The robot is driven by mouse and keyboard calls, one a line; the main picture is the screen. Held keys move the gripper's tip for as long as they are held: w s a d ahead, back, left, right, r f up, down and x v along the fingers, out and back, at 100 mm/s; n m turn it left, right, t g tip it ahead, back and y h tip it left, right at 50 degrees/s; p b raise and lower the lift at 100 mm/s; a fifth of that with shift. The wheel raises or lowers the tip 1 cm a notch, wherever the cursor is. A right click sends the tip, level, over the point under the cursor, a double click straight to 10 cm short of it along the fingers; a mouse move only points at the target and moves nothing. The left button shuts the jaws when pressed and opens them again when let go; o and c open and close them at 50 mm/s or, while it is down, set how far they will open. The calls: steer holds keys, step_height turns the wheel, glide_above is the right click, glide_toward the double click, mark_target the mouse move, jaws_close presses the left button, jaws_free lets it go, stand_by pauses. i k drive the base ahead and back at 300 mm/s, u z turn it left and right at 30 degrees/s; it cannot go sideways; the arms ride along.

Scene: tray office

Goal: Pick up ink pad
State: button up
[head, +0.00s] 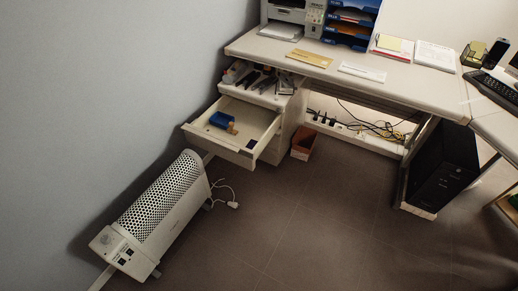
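An open cream drawer (201,129) is pulled out from the desk's pedestal at the left. A blue box-like item (220,119) lies inside it, with a small tan piece (232,129) against its right end. A small dark blue square item (251,145) shows at the drawer's front right corner. Either blue item could be the ink pad; at this size I cannot tell which. My gripper is not in view.
A white perforated heater (165,200) stands on the floor in front of the drawer, its cord beside it. An upper drawer (258,94) holds tools. A bin (303,144) and a black computer tower (440,165) stand under the desk (405,88). The middle floor is clear.

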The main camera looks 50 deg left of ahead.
mark_target(251, 144)
steer(key=u, duration=0.1)
steer(key=i, duration=1.6)
steer(key=u, duration=0.95)
steer(key=i, duration=0.95)
steer(key=u, duration=1.5)
steer(key=i, duration=0.55)
steer(key=u, duration=0.55)
